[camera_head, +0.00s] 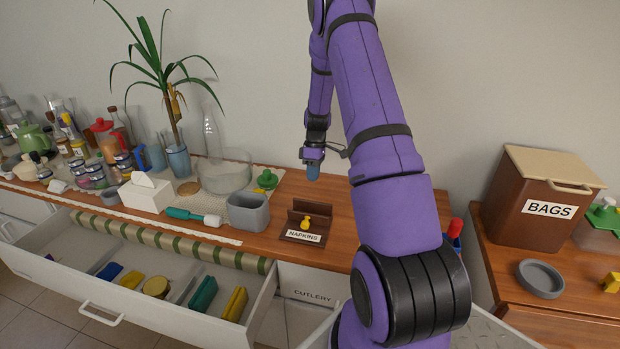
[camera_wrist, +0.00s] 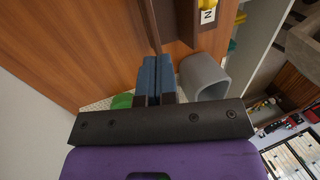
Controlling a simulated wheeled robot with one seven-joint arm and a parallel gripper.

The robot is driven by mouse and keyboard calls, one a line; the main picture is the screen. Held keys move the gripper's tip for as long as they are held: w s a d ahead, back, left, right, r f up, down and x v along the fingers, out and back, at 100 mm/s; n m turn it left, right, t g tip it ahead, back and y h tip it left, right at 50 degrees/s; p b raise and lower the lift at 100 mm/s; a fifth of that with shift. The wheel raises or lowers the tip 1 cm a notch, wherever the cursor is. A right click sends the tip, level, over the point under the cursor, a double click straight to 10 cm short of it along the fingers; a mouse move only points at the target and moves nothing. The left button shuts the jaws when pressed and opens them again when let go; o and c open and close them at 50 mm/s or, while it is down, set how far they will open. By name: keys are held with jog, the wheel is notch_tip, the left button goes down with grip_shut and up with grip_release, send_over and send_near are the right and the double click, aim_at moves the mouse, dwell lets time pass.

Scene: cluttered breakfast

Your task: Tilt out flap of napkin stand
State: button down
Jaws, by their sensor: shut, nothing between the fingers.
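The napkin stand (camera_head: 308,211) is dark brown, with a yellow knob (camera_head: 305,222) on its front and a white label reading NAPKINS. It stands on the wooden counter right of the grey cup. Its front part leans; I cannot tell how far the flap is tilted. In the wrist view part of the stand (camera_wrist: 176,20) shows at the top, cut off by the frame edge, with the label's N and the yellow knob. My gripper (camera_head: 313,175) points down above and behind the stand, apart from the knob. Its blue fingertips (camera_wrist: 156,62) are together and empty.
A grey cup (camera_head: 248,212) stands close left of the stand; it also shows in the wrist view (camera_wrist: 212,72). A green-topped item (camera_head: 266,180) is behind it. An open drawer (camera_head: 190,318) juts out in front. Bare counter (camera_head: 345,230) lies right of the stand.

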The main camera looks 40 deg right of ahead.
aim_at(311, 201)
jog(key=x, duration=0.8)
jog(key=shift+s+a+f, duration=0.1)
jog(key=shift+s+a, duration=0.2)
jog(key=shift+a, duration=0.25)
jog(key=shift+s+a, duration=0.35)
jog(key=shift+a, duration=0.2)
jog(key=shift+s+a+f, duration=0.15)
jog(key=shift+s+a, duration=0.15)
jog(key=shift+a, duration=0.2)
